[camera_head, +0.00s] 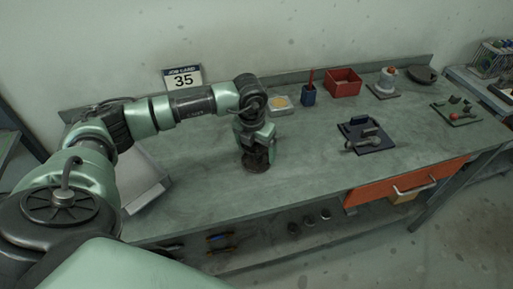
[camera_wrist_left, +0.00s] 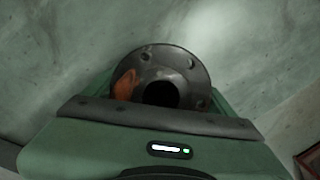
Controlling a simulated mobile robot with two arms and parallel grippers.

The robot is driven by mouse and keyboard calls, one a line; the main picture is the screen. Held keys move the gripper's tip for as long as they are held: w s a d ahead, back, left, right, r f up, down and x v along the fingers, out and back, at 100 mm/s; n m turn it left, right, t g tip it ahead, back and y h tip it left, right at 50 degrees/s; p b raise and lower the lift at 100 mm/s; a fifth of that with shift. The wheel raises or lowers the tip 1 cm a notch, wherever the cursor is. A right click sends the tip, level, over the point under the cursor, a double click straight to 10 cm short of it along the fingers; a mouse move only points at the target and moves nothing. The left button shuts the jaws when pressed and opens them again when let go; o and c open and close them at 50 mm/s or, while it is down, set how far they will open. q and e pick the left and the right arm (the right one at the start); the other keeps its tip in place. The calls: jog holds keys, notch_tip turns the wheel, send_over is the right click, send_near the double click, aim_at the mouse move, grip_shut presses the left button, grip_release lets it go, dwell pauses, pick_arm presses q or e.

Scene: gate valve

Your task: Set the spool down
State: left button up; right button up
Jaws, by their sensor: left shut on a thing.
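The spool (camera_head: 257,160) is a dark, flanged round piece at the middle left of the workbench (camera_head: 230,205). My left gripper (camera_head: 256,145) is above it, pointing down and shut on it. In the left wrist view the spool's round flange (camera_wrist_left: 165,62) shows bolt holes, a dark central bore and an orange-brown patch at its left. The gripper body hides its lower part. The spool looks upright in the head view, at or just above the bench top; I cannot tell whether its base touches. My right gripper is in neither view.
A dark mat (camera_head: 367,136) with tools lies right of the spool. A blue cup (camera_head: 309,95), a red bin (camera_head: 343,82) and a yellow-topped dish (camera_head: 281,102) stand at the back. A grey tray (camera_head: 146,180) is at left. The bench around the spool is clear.

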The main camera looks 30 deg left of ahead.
pick_arm(q)
jog(key=o, duration=1.9)
jog(key=shift+o, duration=0.2)
jog(key=shift+s, duration=0.1)
jog(key=shift+r+p, duration=0.2)
jog(key=shift+p, duration=0.1)
jog(key=shift+r+b, duration=0.4)
jog(key=r+b, duration=0.1)
jog(key=r, duration=0.2)
jog(key=s+r, duration=0.1)
jog(key=r, duration=0.2)
jog(key=r+b, duration=0.1)
jog(key=r, duration=0.2)
jog(key=shift+s+d+r+b, duration=0.1)
jog(key=shift+s+r+b, duration=0.1)
jog(key=shift+r+b, duration=0.1)
jog(key=shift+s+r, duration=0.15)
jog(key=shift+r, duration=0.5)
jog(key=shift+f, duration=0.1)
